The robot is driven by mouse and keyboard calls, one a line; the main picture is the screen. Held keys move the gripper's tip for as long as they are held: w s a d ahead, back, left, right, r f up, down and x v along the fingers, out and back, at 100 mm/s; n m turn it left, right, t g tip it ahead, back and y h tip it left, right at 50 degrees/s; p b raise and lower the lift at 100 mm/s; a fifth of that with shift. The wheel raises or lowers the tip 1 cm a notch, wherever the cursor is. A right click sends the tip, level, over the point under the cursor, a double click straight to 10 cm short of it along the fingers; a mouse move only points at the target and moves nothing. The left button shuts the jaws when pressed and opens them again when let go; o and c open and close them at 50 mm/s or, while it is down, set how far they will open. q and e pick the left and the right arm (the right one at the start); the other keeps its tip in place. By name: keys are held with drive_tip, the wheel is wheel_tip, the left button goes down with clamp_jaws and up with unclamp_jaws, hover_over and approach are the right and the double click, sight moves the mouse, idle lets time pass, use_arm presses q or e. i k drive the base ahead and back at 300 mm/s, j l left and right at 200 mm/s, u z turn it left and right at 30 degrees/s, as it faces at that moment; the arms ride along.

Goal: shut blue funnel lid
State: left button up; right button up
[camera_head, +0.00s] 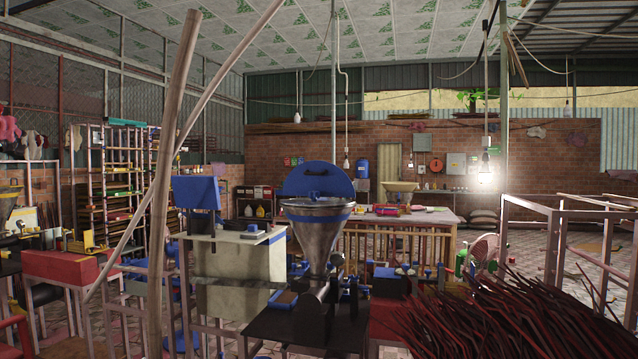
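The blue funnel lid (312,178) is a round disc. It stands raised, nearly upright, at the back of the metal funnel (318,240) in the middle of the view. The funnel has a blue band around its upper rim, and its mouth is uncovered. A small blue part shows at the lower middle of the lid. The funnel sits on a dark extruder machine (312,312). Neither of my grippers is in view.
A pale cabinet (235,270) with blue parts stands left of the funnel. Wooden poles (162,200) rise at the left. A heap of dark red sticks (510,315) and a bare frame (555,240) are at the right. A table (400,218) stands behind.

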sight(325, 177)
drive_tip(key=i+j, duration=0.1)
drive_tip(key=j, duration=0.55)
drive_tip(key=i+j+z, duration=0.1)
drive_tip(key=j, duration=0.5)
drive_tip(key=i+j, duration=0.25)
drive_tip(key=i+j+z, duration=0.1)
drive_tip(key=i+j, duration=0.15)
drive_tip(key=j, duration=0.25)
drive_tip(key=i+j+z, duration=0.1)
drive_tip(key=i, duration=0.4)
drive_tip(key=i+j+z, duration=0.1)
drive_tip(key=i, duration=0.4)
